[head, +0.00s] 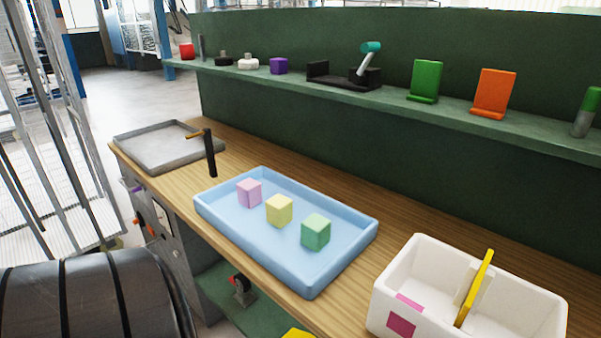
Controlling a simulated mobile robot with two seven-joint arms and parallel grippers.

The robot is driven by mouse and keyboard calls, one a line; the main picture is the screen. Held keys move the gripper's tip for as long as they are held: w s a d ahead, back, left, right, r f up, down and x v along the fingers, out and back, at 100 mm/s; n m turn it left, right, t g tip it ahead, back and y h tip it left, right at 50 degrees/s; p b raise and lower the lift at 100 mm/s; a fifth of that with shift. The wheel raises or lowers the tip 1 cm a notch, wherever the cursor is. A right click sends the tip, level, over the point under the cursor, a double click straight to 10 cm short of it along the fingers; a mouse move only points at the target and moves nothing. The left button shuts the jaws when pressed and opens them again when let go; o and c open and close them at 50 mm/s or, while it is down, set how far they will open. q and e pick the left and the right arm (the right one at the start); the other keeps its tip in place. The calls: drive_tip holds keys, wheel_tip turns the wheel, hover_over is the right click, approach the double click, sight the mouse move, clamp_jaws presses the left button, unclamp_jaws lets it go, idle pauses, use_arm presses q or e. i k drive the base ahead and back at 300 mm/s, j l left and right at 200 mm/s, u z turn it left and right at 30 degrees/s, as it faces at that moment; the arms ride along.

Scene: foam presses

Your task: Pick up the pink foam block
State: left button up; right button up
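The pink foam block (249,193) is a small cube in the head view. It sits in the light blue tray (330,272) on the wooden bench, toward the tray's left end. A yellow foam block (279,210) and a green foam block (316,231) sit to its right in a slanting row, with gaps between them. The pink block's top and two sides show, and nothing covers it. Neither of my grippers is in view.
A white bin (395,290) with a yellow divider (474,288) and pink patches stands at the right. A grey tray (150,148) and an upright black bar (209,155) are at the left. A green shelf (395,100) with several items runs behind the bench.

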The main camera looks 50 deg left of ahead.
sight(249, 190)
drive_tip(key=j+z, duration=0.15)
drive_tip(key=j, duration=0.25)
drive_tip(key=k+j+z, duration=0.15)
drive_tip(key=j, duration=0.25)
drive_tip(key=k+j+z, duration=0.15)
drive_tip(key=j, duration=0.25)
drive_tip(key=j+z, duration=0.15)
drive_tip(key=j, duration=0.25)
drive_tip(key=k+j+z, duration=0.2)
drive_tip(key=j, duration=0.15)
